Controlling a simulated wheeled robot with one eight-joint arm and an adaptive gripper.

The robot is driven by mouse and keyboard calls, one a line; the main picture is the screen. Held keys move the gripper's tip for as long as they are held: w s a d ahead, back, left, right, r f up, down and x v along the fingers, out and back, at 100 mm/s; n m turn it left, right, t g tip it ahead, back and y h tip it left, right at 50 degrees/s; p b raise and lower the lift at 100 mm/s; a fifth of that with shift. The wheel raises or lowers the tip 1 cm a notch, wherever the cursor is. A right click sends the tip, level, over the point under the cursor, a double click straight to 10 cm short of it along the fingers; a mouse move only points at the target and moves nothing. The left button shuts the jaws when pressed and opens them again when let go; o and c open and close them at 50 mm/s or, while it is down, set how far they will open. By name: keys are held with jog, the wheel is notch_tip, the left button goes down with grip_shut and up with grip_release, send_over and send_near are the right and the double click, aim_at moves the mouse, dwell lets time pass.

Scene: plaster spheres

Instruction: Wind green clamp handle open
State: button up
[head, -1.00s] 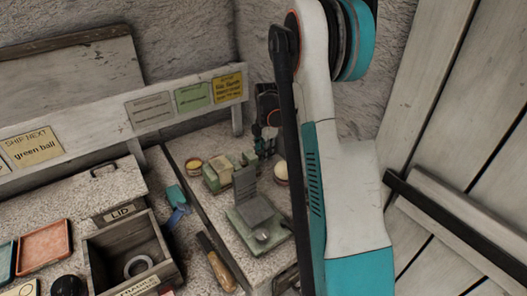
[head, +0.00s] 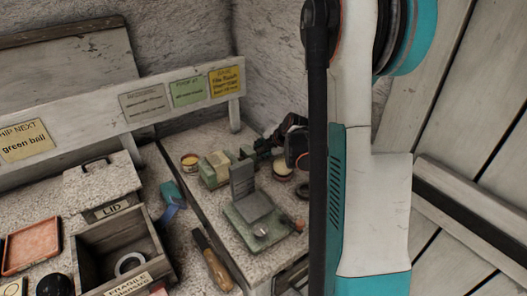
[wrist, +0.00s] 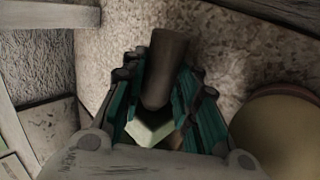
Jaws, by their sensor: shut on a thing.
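The green clamp (head: 209,176) stands on the right-hand bench, with a pale block (head: 219,160) at its middle. My gripper (head: 250,155) reaches it from the right, lying tilted, and its fingertips are small and dark in the head view. In the wrist view my gripper (wrist: 160,95) has its teal fingers closed on both sides of a dark brown-grey cylinder, the clamp handle (wrist: 165,60). A pale green face of the clamp (wrist: 152,127) shows below the handle. Most of the clamp is hidden in the wrist view.
A green stand with a grey plate (head: 242,182) is close in front of the clamp. A yellow-topped pot (head: 190,161) is left of it, a cream jar (head: 283,167) right. A wooden-handled tool (head: 217,270) and an open crate (head: 91,268) lie nearer.

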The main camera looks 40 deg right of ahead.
dwell(0.4)
jog(key=o, duration=1.1)
jog(key=shift+c, duration=0.2)
notch_tip(320, 180, up, 10)
